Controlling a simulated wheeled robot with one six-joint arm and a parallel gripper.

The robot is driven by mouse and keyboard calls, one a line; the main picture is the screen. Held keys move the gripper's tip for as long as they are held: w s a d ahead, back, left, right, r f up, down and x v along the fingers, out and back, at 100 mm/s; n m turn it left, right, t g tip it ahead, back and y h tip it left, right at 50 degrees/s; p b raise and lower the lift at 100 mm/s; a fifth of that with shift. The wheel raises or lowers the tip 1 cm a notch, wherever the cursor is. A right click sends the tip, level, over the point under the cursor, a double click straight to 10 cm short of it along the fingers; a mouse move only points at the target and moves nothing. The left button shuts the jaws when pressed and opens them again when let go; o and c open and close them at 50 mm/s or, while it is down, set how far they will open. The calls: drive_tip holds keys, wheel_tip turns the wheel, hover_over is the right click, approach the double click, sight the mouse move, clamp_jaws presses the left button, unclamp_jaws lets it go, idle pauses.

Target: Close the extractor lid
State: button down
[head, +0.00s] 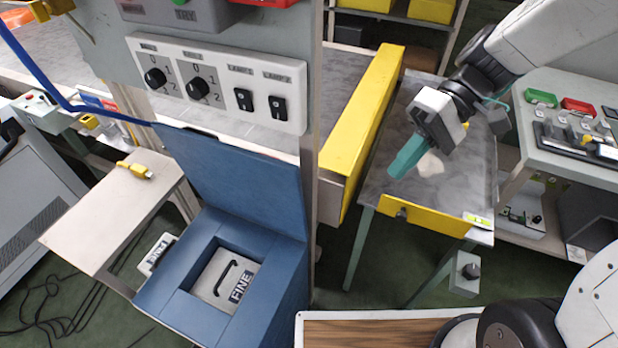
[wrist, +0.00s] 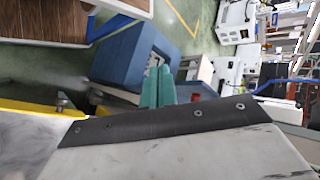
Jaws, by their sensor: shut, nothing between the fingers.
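The extractor is a blue box (head: 178,304) at the lower middle of the head view. Its blue lid (head: 235,180) stands open, raised nearly upright along the back edge. A grey filter marked FINE with a black handle (head: 228,280) sits in the opening. My gripper (head: 396,172) is shut and empty, its teal fingers together above the grey conveyor table, right of the extractor and well apart from the lid. In the wrist view the fingers (wrist: 158,90) are together, with the blue box (wrist: 140,45) beyond them.
A grey post (head: 326,130) and a yellow rail (head: 362,125) stand between my gripper and the extractor. A switch panel (head: 215,82) hangs above the lid. A small side table (head: 110,215) holds a yellow connector (head: 134,170). A blue cable runs across the upper left.

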sight(308, 181)
drive_tip(key=w+a+f+y, duration=0.6)
drive_tip(key=w+f+y, duration=0.1)
drive_tip(key=w+f, duration=0.25)
drive_tip(key=x, duration=1)
drive_tip(key=shift+s+d+f, duration=0.1)
drive_tip(key=shift+s, duration=0.1)
